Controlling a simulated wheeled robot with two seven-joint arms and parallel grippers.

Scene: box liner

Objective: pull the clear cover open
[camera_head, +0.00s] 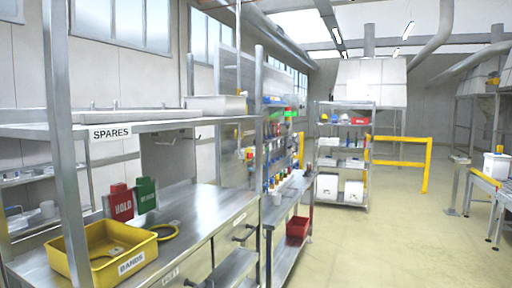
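I cannot make out a clear cover with certainty. A hazy, see-through panel (228,80) stands behind the upright posts of the steel bench at the middle left, but I cannot tell whether it is a cover. Neither of my grippers shows in the head view.
A steel bench (195,208) with a SPARES shelf (165,124) fills the left. It bears a yellow BANDS bin (78,258), a yellow ring, and red and green signs. A rack (343,150) and yellow rail (428,165) stand farther back. A conveyor is at far right. The floor (400,230) is clear.

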